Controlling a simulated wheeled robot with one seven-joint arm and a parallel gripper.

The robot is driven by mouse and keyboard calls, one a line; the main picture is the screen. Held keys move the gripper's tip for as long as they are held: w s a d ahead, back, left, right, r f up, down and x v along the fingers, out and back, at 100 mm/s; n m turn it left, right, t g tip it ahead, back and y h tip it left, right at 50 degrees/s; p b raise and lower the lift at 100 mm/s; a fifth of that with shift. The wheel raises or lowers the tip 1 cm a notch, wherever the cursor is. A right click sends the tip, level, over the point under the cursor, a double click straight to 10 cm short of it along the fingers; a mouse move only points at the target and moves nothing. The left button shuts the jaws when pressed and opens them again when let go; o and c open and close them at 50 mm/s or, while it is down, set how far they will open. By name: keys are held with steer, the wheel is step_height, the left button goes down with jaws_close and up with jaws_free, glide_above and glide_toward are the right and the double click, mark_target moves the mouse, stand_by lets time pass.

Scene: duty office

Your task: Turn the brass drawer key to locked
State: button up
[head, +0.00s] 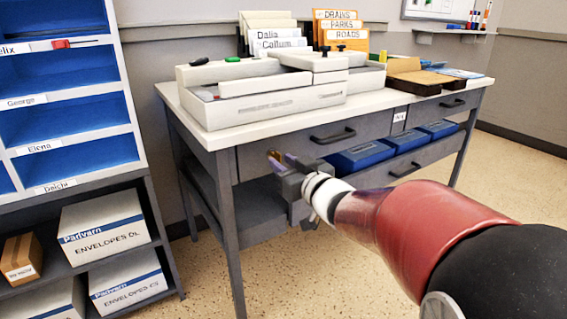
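A grey desk drawer (375,132) with a dark bar handle (333,136) sits under the desk's white top. My gripper (281,160) reaches in from the right, its fingertips in front of the left part of this drawer front. A small brass-coloured piece (274,154) shows at the fingertips; it may be the drawer key, but it is too small to tell its turn. The gripper body and fingers hide the area around it. I cannot tell whether the fingers are closed on it or apart.
On the desk (190,105) stand a white franking-like machine (270,105), file folders (340,30) and an open brown box (418,78). Blue bins (360,157) sit below the drawers. A pigeonhole shelf (70,170) with envelope boxes (105,225) stands at left. The floor between is clear.

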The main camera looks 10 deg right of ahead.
steer(key=v, duration=0.7)
steer(key=shift+p, duration=0.45)
steer(key=shift+s+r, duration=0.1)
steer(key=s+d+r+m+g+h+p, duration=0.2)
steer(key=s+d+m+g+h+p, duration=0.2)
steer(key=s+h+p, duration=0.3)
steer(key=s+a+f+g+p, duration=0.1)
steer(key=s+a+g, duration=0.2)
steer(key=s, duration=0.3)
steer(key=s+a+f+g+y+p, duration=0.1)
steer(key=s+a+g, duration=0.3)
steer(key=s, duration=0.3)
steer(key=shift+s+f+g, duration=0.3)
